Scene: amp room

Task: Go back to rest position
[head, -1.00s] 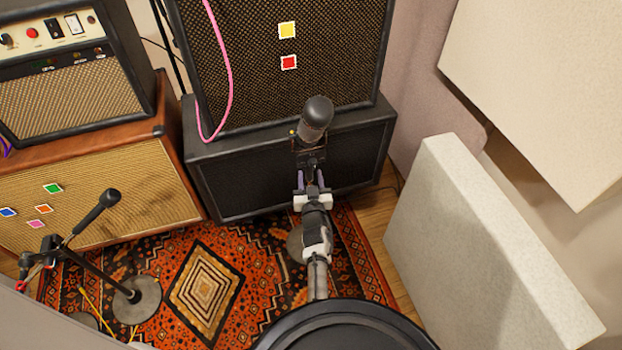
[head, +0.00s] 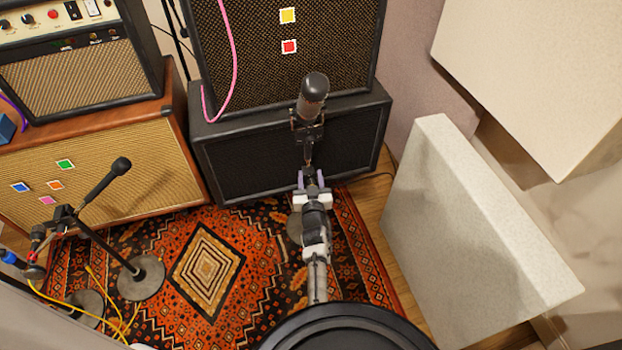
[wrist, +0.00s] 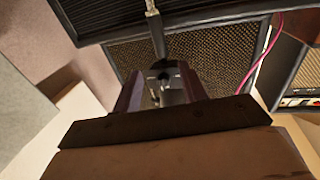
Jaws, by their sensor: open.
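My gripper (head: 312,180) is open, its two purple fingers pointing toward the amplifiers at the back. The dark condenser microphone (head: 313,95) stands upright on its mount beyond and above the fingertips in the head view. The lower part of its mount (head: 308,150) reaches down to near the fingertips. In the wrist view, a dark rod-like part (wrist: 158,40) lines up with the gap between the fingers of my gripper (wrist: 160,85). I cannot tell whether they touch it.
A black speaker cabinet (head: 235,165) stands behind the microphone, with another cabinet (head: 255,65) and a pink cable (head: 231,50) on top. A pale panel (head: 470,240) stands close on the right. A second microphone stand (head: 105,250) is at left. The patterned rug (head: 185,225) has bare room between.

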